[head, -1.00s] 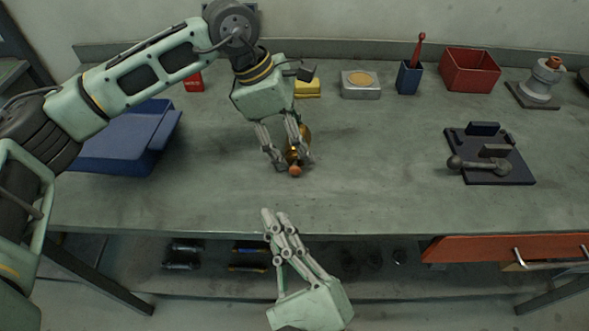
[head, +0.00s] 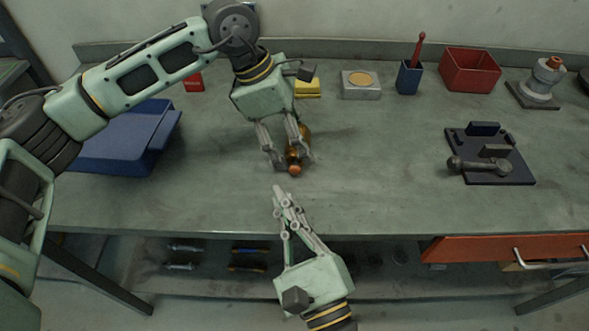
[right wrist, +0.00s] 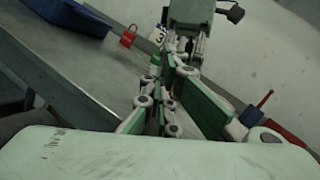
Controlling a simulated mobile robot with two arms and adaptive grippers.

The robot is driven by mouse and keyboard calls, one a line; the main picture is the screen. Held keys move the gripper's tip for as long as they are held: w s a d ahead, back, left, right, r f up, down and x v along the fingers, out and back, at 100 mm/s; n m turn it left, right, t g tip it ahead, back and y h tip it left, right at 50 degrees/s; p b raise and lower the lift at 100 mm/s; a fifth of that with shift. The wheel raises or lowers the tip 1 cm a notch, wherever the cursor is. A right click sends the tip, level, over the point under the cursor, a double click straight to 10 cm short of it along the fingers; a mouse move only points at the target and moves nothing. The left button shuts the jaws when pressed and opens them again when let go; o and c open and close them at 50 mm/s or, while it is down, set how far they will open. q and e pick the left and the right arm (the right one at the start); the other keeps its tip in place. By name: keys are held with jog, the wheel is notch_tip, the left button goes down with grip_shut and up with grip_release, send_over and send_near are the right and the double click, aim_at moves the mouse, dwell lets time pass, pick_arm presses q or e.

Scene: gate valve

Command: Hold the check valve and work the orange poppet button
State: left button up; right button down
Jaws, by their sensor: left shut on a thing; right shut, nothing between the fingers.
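The check valve (head: 304,134) is a brass-coloured piece on the bench, mostly hidden behind my left gripper's fingers. Its orange poppet button (head: 295,169) faces the front edge of the bench. My left gripper (head: 292,163) comes down from above and is shut on the valve, one finger on each side. My right gripper (head: 279,191) is shut and empty. Its fingertips are in front of the orange button, a short way apart from it in the head view.
A blue tray (head: 120,150) lies at the left. A dark plate with a grey lever part (head: 490,178) lies at the right. A red bin (head: 469,70), a blue cup (head: 409,78) and a grey box (head: 361,85) stand at the back. The bench between is clear.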

aim_at(295, 170)
jog(key=shift+w+d, duration=0.15)
jog(key=shift+w, duration=1.75)
jog(key=shift+w, duration=0.1)
jog(key=shift+w, duration=0.3)
